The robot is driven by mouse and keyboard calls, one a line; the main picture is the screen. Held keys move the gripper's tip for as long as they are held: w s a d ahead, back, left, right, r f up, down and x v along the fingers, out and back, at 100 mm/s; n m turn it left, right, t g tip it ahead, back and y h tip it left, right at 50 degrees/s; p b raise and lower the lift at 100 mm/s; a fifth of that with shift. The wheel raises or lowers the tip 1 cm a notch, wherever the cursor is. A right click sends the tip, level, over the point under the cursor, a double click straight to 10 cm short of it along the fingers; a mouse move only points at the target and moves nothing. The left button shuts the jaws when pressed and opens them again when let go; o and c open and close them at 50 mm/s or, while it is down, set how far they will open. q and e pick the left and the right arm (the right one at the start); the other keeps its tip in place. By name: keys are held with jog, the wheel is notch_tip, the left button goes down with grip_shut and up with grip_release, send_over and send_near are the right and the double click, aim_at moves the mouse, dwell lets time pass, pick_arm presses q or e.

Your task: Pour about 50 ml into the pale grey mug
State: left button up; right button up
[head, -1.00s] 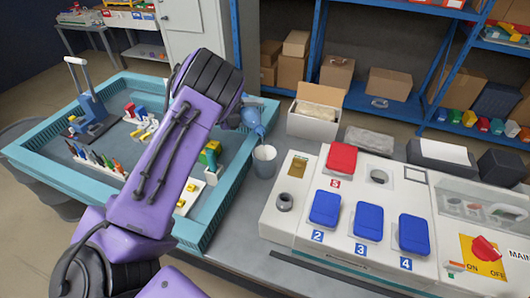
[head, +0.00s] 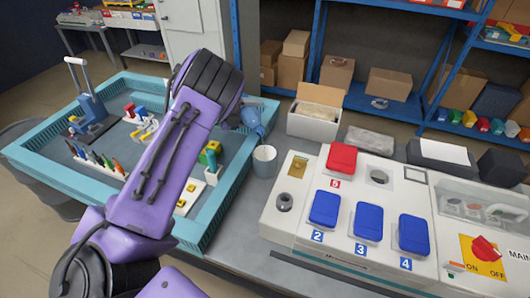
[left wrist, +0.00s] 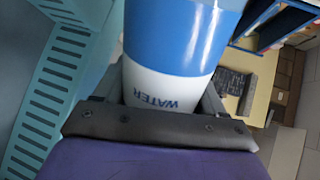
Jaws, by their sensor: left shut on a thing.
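The pale grey mug (head: 264,163) stands upright on the grey bench, between the teal-rimmed tray and the white panel. My left gripper (left wrist: 165,92) is shut on a blue and white bottle marked WATER (left wrist: 178,42), which fills the middle of the left wrist view. In the head view the blue end of the bottle (head: 252,118) shows past my purple arm, tilted down toward the mug, just above and behind its rim. My arm hides the fingers and the rest of the bottle there. I cannot make out a stream or the level in the mug. My right gripper is not in view.
The teal tray (head: 37,163) with tools lies at left. Close right of the mug is the white panel (head: 283,225) with blue and red covers and a switch. An open carton (head: 312,126) stands behind it. Shelves with boxes are at the back.

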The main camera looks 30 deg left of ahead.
pick_arm(q)
notch_tip(320, 180, up, 4)
jog(key=n+p, duration=0.2)
jog(key=n+h+p, duration=0.1)
jog(key=n+p, duration=0.1)
jog(key=p, duration=0.1)
jog(key=shift+s+f+g+h+p, duration=0.15)
jog(key=shift+f+g+h+p, duration=0.05)
jog(key=shift+g+h+p, duration=0.15)
jog(key=shift+d+r+n, duration=0.1)
jog(key=shift+n, duration=0.2)
dwell(1.0)
